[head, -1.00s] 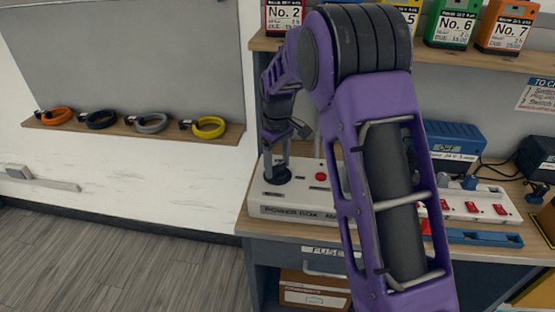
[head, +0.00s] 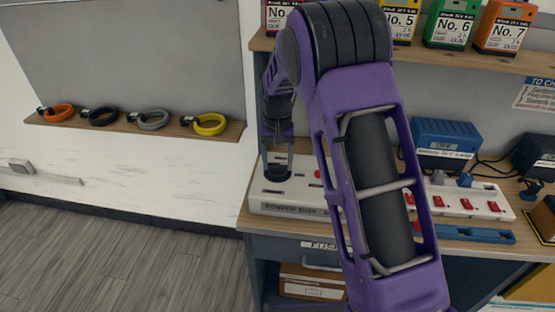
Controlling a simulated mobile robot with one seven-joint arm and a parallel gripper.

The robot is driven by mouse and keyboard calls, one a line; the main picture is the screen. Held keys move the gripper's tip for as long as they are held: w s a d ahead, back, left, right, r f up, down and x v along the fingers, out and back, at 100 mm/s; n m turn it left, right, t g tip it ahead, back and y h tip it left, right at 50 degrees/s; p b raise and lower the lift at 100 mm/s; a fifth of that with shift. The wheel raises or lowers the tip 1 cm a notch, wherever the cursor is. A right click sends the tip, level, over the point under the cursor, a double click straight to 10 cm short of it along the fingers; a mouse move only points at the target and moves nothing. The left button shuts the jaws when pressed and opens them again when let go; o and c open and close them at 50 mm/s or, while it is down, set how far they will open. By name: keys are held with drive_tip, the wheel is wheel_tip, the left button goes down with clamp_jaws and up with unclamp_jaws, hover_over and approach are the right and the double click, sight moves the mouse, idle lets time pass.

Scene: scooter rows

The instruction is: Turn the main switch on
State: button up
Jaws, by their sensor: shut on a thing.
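The white power box (head: 288,208) stands on the wooden counter at the centre, with lettering on its front edge. The main switch (head: 277,176), a dark round knob, is on its top near the left end. My gripper (head: 277,168) points down onto that knob and is shut on it. The fingers hide most of the knob, so I cannot read its position. A red button (head: 318,174) shows just right of the gripper, partly cut off by my purple arm.
My arm covers the box's right part. Further right are a white power strip with red switches (head: 466,205), a blue charger (head: 446,143) and a blue tray (head: 475,235). Battery packs (head: 451,24) line the shelf above. Coloured rings (head: 210,124) lie on the left ledge.

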sight(277, 164)
drive_tip(key=shift+m, duration=0.5)
drive_tip(key=o, duration=1.4)
drive_tip(key=shift+r, duration=0.1)
wheel_tip(277, 164, up, 17)
drive_tip(key=shift+r+p, duration=0.15)
drive_tip(key=shift+p, duration=0.75)
